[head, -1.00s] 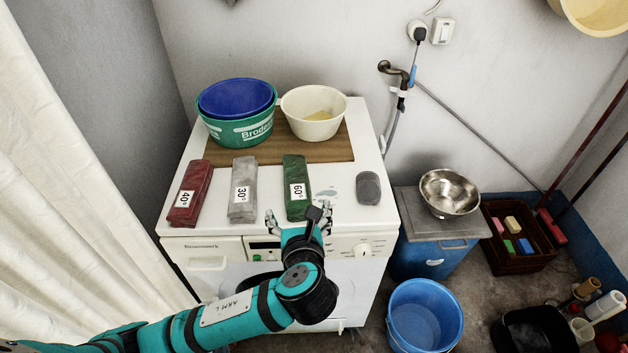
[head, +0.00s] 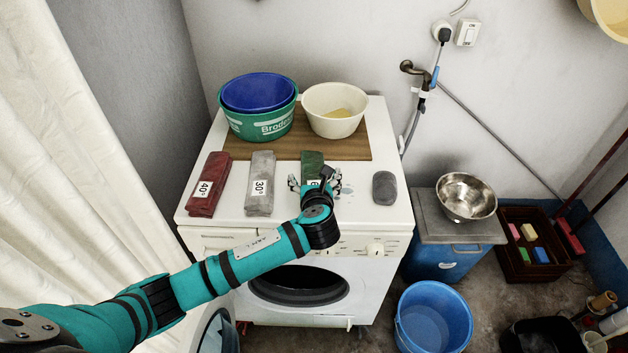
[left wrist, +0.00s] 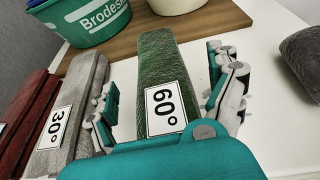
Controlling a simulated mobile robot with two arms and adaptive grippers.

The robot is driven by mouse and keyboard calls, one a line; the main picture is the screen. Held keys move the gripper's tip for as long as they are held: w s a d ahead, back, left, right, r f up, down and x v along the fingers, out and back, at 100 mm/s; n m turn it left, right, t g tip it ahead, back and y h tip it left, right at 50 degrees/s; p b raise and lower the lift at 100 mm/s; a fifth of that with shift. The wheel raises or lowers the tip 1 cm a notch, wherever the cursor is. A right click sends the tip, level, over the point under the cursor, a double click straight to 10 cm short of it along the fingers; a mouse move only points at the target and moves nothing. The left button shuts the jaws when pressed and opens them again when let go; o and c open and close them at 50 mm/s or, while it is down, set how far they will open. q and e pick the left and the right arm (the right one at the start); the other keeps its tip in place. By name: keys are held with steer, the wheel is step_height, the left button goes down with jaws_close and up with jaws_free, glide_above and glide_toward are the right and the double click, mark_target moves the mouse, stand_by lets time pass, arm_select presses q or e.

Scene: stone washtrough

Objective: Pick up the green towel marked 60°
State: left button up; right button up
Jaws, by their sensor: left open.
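The green towel marked 60° (head: 312,160) lies folded on top of the white washing machine (head: 362,205). My left gripper (head: 315,182) is over its near end and hides most of the label in the head view. In the left wrist view the green towel (left wrist: 158,62) lies between the two open fingers of my left gripper (left wrist: 168,92), with its 60° label facing up. I cannot tell whether the fingers touch it. The grey towel marked 30° (head: 261,170) and the red towel marked 40° (head: 211,172) lie to its left. My right gripper is not in view.
A wooden board (head: 300,148) behind the towels carries a green tub (head: 262,126) with a blue basin inside and a cream bowl (head: 335,120). A grey block-like object (head: 385,188) lies to the right of the green towel. A metal bowl (head: 467,196) stands further right.

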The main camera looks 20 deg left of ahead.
arm_select(q)
steer(key=shift+x, duration=0.8)
steer(key=shift+s, duration=0.1)
steer(key=c, duration=1.3)
steer(key=shift+c, duration=0.2)
steer(key=shift+r, duration=0.1)
